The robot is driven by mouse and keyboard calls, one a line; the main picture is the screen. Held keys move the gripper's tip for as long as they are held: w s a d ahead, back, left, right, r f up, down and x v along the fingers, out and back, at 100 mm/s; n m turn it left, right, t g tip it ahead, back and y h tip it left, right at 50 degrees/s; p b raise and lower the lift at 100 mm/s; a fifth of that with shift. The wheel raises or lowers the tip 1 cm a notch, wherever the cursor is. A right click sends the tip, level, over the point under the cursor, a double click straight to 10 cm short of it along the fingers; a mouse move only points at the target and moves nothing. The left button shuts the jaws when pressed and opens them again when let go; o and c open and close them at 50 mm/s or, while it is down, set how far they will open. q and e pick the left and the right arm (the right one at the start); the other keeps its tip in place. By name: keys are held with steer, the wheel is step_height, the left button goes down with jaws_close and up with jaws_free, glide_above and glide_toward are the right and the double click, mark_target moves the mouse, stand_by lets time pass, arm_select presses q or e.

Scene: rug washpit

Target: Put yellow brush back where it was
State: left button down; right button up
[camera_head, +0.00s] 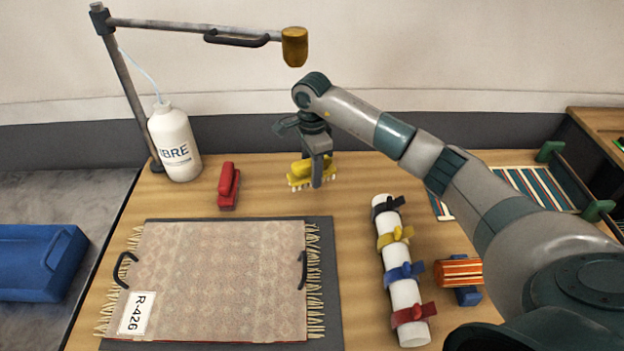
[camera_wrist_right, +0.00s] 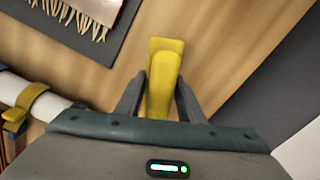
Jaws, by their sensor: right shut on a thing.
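The yellow brush (camera_head: 300,175) is at the back middle of the wooden table, with its pale bristles facing down. It also shows in the right wrist view (camera_wrist_right: 165,75), between the two fingers. My right gripper (camera_head: 318,175) is shut on the brush from above; the wrist view shows its fingers (camera_wrist_right: 160,95) on either side of the handle. I cannot tell whether the bristles touch the table. The red brush (camera_head: 229,186) lies to the left of it, apart. My left gripper is out of view.
A patterned rug (camera_head: 215,275) tagged R-426 lies on a grey mat in front. A white bottle (camera_head: 174,143) and an overhead arm stand at back left. A white roll (camera_head: 402,290) with coloured straps lies right. A blue tray (camera_head: 35,260) is far left. Bare wood surrounds the yellow brush.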

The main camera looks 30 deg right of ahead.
steer(key=shift+f+p, duration=0.95)
steer(key=shift+f, duration=1.05)
steer(key=shift+f, duration=0.2)
steer(key=o, duration=1)
steer(key=shift+r, duration=0.1)
